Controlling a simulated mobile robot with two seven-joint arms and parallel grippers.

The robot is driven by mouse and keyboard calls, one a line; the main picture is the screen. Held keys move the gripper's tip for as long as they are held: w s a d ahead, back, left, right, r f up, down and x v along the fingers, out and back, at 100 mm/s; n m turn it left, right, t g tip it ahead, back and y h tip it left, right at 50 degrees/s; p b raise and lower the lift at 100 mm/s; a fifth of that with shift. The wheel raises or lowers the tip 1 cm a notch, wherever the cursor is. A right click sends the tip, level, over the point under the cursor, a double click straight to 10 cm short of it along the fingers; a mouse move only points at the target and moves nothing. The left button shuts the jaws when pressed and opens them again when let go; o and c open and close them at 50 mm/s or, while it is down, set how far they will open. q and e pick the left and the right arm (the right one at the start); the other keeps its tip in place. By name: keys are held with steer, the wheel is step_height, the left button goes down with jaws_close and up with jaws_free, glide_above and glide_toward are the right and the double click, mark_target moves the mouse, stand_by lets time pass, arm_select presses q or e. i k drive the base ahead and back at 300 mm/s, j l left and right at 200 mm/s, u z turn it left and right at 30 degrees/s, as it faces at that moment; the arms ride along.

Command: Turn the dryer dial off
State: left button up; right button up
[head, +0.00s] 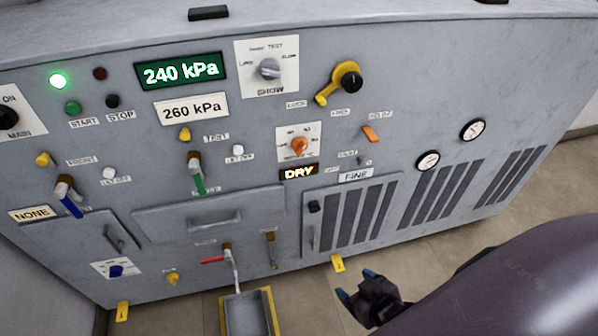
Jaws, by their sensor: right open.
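The dial (299,146) above the lit DRY display (298,173) is an orange knob on a white plate, in the middle of the grey panel (400,90). The lettering around the knob is too small to read, so its setting cannot be told. My right gripper (356,284) is open and empty, low in front of the panel, below and right of the dial and well apart from it. My right arm comes in from the lower right. My left gripper is not in view.
A grey selector (269,69), a yellow lever with a black knob (347,80) and an orange lever (371,134) surround the dial. A tray (225,318) with a yellow rim stands below the tap. Free floor lies around my gripper.

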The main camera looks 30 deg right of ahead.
mark_target(299, 145)
steer(key=k+l+z, duration=0.25)
steer(key=k, duration=0.25)
steer(key=k+l+z, duration=0.25)
steer(key=k+l, duration=0.2)
steer(key=k, duration=0.05)
